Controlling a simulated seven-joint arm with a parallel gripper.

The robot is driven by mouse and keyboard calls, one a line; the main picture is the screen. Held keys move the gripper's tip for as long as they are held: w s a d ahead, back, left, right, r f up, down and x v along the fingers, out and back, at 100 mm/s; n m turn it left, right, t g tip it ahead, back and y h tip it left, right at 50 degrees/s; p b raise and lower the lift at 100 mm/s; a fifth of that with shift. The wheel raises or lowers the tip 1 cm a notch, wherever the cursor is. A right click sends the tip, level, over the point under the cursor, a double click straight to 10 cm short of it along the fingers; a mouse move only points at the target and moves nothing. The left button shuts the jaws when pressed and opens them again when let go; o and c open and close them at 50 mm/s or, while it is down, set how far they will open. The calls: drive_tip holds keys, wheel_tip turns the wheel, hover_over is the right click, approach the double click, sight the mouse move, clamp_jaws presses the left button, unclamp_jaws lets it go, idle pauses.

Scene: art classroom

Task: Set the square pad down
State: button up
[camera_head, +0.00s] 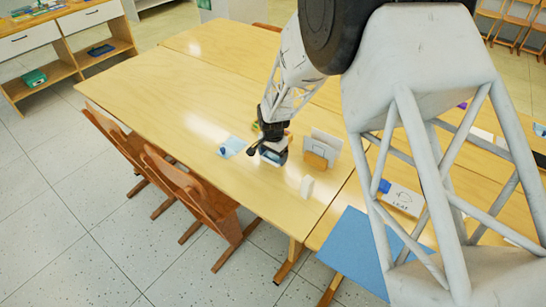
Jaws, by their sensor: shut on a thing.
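My gripper (268,143) is low over the light wooden table (165,100), near its right end, with the fingers pointing down. It is shut on a small dark-blue and pale thing (275,155), which seems to be the square pad. The fingers partly cover it, and I cannot tell whether it touches the tabletop. A light-blue flat sheet (234,144) lies just left of the gripper, with a small dark-blue object (222,151) at its left edge.
A holder with upright grey-white sheets (325,146) stands close right of the gripper. A blue mat (350,248) and a white box (404,199) lie farther right. Wooden chairs (185,185) line the front. The table's left is clear.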

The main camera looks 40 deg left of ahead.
sight(273, 157)
drive_tip(key=shift+f, duration=0.5)
drive_tip(key=shift+f, duration=0.15)
drive_tip(key=o, duration=0.8)
wheel_tip(273, 157, up, 12)
idle(0.7)
drive_tip(key=shift+d+r, duration=0.1)
drive_tip(key=shift+r, duration=0.1)
